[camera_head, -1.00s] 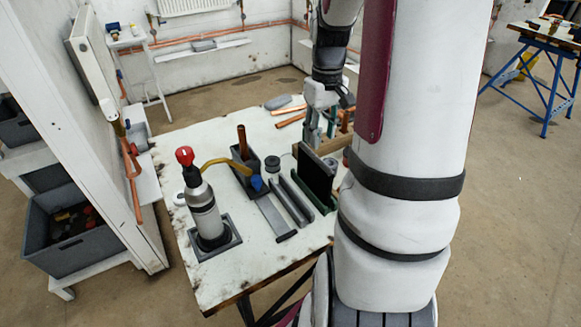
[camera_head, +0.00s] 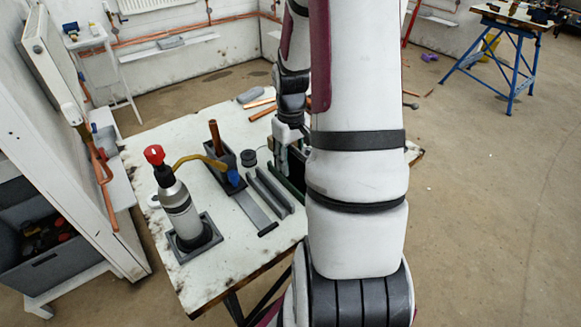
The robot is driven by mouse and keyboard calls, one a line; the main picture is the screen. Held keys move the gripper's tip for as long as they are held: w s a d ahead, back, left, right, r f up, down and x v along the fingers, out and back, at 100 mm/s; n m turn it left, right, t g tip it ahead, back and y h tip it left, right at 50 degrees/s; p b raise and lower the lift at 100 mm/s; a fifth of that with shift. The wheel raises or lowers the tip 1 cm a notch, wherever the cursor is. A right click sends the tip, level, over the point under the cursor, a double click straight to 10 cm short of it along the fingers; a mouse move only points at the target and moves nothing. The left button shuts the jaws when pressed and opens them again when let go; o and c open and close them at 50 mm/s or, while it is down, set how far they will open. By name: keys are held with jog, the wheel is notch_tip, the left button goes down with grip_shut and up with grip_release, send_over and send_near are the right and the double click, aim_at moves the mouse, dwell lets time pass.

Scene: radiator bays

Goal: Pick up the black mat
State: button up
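The black mat (camera_head: 297,168) appears as a dark upright panel in a slotted rack on the white worktable (camera_head: 217,282). Only a narrow strip of it shows; my arm hides the rest. My gripper (camera_head: 284,158) points down right beside the panel's upper edge, at its left in the picture. The fingertips are small and partly hidden by the arm, so I cannot tell whether they are open, shut or touching the mat.
A gas torch (camera_head: 180,213) with a red knob stands in a grey holder at the table's front left. Grey rails (camera_head: 270,194) and a copper pipe (camera_head: 216,137) in a dark block stand between. A blue trestle (camera_head: 510,65) is far right.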

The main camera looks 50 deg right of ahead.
jog(key=shift+c, duration=0.3)
grip_shut()
notch_tip(320, 180, up, 9)
jog(key=shift+f+p, duration=0.15)
jog(key=shift+p, duration=0.2)
jog(key=shift+a+r, duration=0.1)
jog(key=shift+r, duration=0.25)
jog(key=shift+w+a+r+p, duration=0.15)
jog(key=shift+a+r+p, duration=0.1)
jog(key=shift+p, duration=0.05)
jog(key=w+a+f+p, duration=0.1)
jog(key=a+f, duration=0.4)
jog(key=a, duration=0.1)
jog(key=shift+w+a, duration=0.3)
